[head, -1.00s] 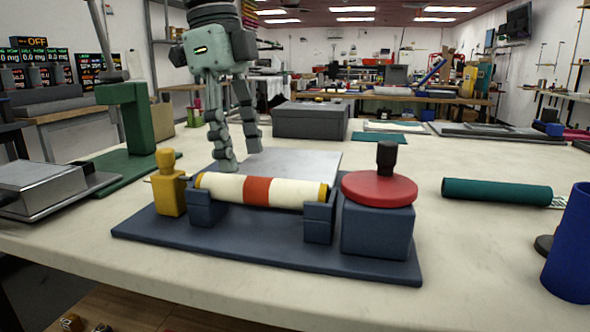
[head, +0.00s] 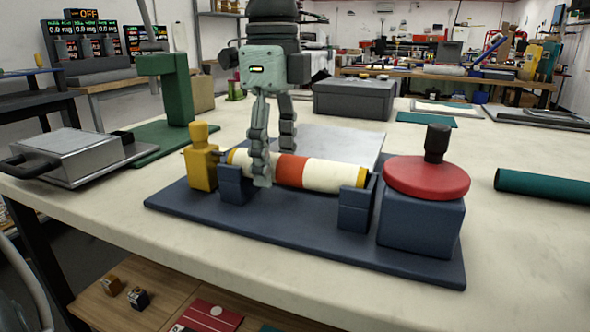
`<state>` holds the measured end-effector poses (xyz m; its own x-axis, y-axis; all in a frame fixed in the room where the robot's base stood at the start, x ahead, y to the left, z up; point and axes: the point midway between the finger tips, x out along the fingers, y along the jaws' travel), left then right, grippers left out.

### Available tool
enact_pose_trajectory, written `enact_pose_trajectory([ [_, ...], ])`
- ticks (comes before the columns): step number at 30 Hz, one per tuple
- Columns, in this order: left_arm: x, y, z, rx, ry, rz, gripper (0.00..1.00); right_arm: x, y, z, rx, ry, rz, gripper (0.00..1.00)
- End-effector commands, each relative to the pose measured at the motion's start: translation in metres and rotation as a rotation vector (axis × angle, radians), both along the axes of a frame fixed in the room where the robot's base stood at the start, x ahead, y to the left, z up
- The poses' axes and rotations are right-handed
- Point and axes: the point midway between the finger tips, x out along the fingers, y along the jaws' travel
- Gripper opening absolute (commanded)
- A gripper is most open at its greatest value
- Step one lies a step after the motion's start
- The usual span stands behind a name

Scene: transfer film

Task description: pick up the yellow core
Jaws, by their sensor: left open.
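The yellow core (head: 361,178) shows as yellow ends on a cream roll with an orange-red band. The roll lies level across two blue cradle supports on a dark blue base (head: 280,232). My left gripper (head: 275,165) points down over the left half of the roll, left of the red band. It is open: one finger hangs on the near side and hides part of the roll, the other sits towards the far side, its tip partly hidden. I cannot tell whether the fingers touch the roll. My right gripper is out of view.
A yellow post (head: 201,168) stands left of the roll, and a red knob (head: 427,178) on a blue block stands right. A green stand (head: 172,90) and a grey box (head: 70,155) are further left. A green roll (head: 540,188) lies right.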

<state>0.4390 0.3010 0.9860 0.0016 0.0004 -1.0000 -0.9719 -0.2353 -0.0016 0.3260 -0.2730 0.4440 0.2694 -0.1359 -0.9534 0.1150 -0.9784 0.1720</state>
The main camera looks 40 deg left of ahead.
Motion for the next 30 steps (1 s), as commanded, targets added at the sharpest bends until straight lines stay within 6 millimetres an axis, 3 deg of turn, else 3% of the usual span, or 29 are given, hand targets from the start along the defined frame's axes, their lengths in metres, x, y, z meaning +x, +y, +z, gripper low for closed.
enact_pose_trajectory([
  [4,0.000,0.000,0.000,0.000,0.000,0.000,0.56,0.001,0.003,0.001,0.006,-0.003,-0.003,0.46],
  [18,0.000,0.000,0.001,0.000,0.000,0.000,0.00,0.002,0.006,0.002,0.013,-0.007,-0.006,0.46],
  [26,0.000,0.000,0.003,0.000,-0.001,0.000,0.00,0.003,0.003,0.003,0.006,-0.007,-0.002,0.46],
  [30,0.001,0.000,0.014,0.001,-0.003,0.001,0.00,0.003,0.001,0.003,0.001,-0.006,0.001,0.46],
])
